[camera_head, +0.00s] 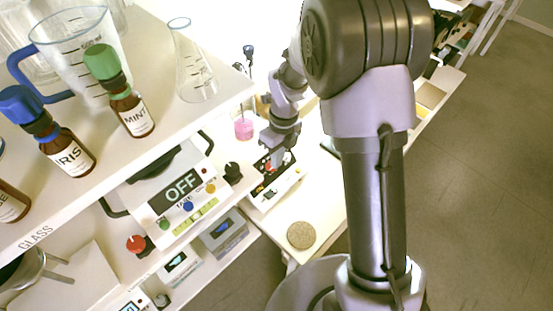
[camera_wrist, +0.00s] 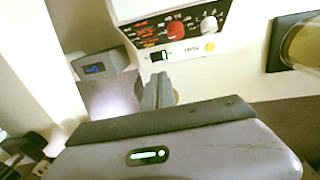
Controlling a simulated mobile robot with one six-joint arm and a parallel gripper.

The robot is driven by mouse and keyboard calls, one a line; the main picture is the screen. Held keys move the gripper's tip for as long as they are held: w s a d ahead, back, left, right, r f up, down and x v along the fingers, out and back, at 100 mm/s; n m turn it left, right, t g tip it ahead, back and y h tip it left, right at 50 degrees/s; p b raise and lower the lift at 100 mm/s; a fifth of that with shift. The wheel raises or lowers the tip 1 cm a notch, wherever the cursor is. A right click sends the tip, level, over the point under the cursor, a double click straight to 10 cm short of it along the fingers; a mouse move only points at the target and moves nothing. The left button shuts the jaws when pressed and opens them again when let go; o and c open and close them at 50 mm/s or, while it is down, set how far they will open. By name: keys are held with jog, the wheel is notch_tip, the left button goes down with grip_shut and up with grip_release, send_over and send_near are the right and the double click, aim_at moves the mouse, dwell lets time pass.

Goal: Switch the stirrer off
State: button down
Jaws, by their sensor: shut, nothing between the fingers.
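The stirrer (camera_head: 277,190) is a white device with a dark front panel, on the lower bench in the middle of the head view. In the wrist view its panel (camera_wrist: 180,28) fills the upper middle, with a red knob, a white knob, a yellow button and a small black rocker switch (camera_wrist: 160,56) at its lower edge. My gripper (camera_head: 274,164) is at the stirrer's panel in the head view and covers part of it. In the wrist view my gripper (camera_wrist: 158,80) is shut and empty, with its tips just below the switch. Contact cannot be told.
A flask with pink liquid (camera_head: 243,129) stands behind the stirrer. A box reading OFF (camera_head: 181,187) is to the left. The upper shelf (camera_head: 165,100) carries a MINT bottle (camera_head: 131,112), an IRIS bottle (camera_head: 70,151) and glassware. A round cork mat (camera_head: 301,235) lies on the bench.

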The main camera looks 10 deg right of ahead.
jog(key=a+p, duration=0.1)
jog(key=p, duration=0.1)
jog(key=b, duration=0.6)
send_near(267, 194)
jog(key=f, duration=0.6)
jog(key=shift+s+a+f, duration=0.3)
jog(key=shift+a+f, duration=0.05)
jog(key=shift+f, duration=0.05)
jog(key=shift+f, duration=0.1)
